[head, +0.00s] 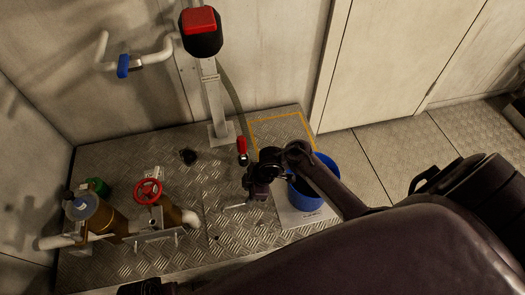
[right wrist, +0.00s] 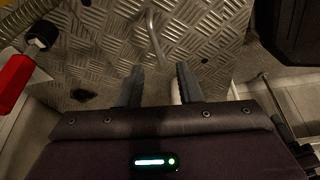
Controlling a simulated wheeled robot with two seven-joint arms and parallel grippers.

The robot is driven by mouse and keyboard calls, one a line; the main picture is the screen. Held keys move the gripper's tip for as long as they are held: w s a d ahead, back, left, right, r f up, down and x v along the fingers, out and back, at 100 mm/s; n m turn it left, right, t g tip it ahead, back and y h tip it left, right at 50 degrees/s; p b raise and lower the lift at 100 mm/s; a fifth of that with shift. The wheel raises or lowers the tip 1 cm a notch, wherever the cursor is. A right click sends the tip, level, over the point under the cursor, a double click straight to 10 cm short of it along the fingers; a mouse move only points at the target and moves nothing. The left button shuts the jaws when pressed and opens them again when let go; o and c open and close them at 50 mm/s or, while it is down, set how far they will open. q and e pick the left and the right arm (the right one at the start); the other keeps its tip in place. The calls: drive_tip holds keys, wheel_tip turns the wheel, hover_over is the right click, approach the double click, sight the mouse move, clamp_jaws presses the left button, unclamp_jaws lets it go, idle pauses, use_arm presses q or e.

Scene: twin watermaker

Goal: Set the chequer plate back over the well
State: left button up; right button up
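Chequer plate (head: 228,240) covers the floor around a thin bent metal handle (head: 240,207). The handle also shows in the right wrist view (right wrist: 154,38), lying over bare chequer plate. I cannot tell the loose plate's edges from the surrounding deck. A yellow-outlined square (head: 283,121) lies behind my arm, partly hidden; I cannot tell whether it frames the well. My right gripper (head: 256,192) is above the plate near the handle. In the right wrist view its fingers (right wrist: 158,72) are apart and empty, with the handle beyond their tips. My left gripper's fingers do not show.
A blue bucket (head: 306,197) stands right of my gripper, partly behind my arm. A red-handled lever (head: 242,147) stands close behind it. Brass pipework with a red handwheel (head: 148,191) is at the left. A post with a red-topped unit (head: 200,30) stands at the back.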

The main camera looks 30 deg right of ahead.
drive_tip(key=s+f+m+h, duration=0.1)
drive_tip(key=s+m+h, duration=0.2)
drive_tip(key=s+m, duration=0.7)
drive_tip(key=s, duration=0.5)
drive_tip(key=shift+a+f, duration=0.4)
